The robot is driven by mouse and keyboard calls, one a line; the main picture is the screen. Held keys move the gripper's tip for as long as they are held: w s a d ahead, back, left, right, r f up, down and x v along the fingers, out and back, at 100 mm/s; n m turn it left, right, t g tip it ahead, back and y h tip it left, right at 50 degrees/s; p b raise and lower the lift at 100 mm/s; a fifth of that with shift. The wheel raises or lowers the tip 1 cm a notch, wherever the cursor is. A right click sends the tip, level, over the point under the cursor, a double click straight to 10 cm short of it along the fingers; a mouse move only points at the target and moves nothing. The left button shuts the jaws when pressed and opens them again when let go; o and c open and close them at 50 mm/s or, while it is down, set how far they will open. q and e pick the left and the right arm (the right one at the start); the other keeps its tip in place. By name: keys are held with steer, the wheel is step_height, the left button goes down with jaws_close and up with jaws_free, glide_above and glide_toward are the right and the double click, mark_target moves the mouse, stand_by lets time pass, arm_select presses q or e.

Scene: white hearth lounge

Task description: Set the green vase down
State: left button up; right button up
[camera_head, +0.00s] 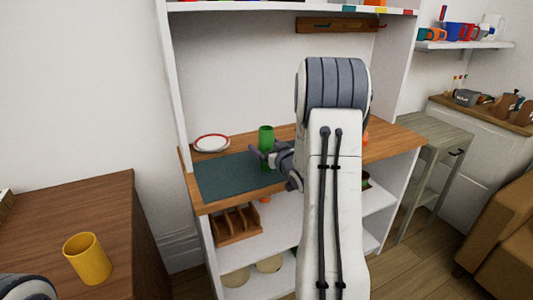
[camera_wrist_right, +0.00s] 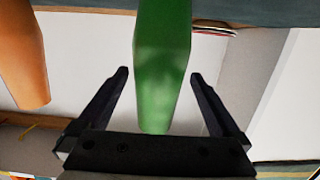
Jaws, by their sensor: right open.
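The green vase (camera_head: 266,138) stands upright on the dark teal mat (camera_head: 225,178) on the wooden counter of the white shelf unit. In the right wrist view the vase (camera_wrist_right: 162,60) shows between the two dark fingers. My right gripper (camera_head: 262,158) is open, with one finger on each side of the vase and a gap visible on both sides. My right arm hides part of the counter. Only a piece of my left arm shows at the lower left corner, and its gripper is out of view.
A red-rimmed white plate (camera_head: 211,143) lies behind the mat. An orange object (camera_wrist_right: 24,55) is beside the vase in the wrist view. A yellow mug (camera_head: 87,258) stands on the brown table (camera_head: 120,210) at left. A wooden rack (camera_head: 237,225) sits on the shelf below.

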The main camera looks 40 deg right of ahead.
steer(key=x, duration=0.3)
steer(key=shift+w+d, duration=0.15)
steer(key=shift+w, duration=0.2)
steer(key=c, duration=1.5)
jaws_close()
steer(key=shift+r, duration=0.1)
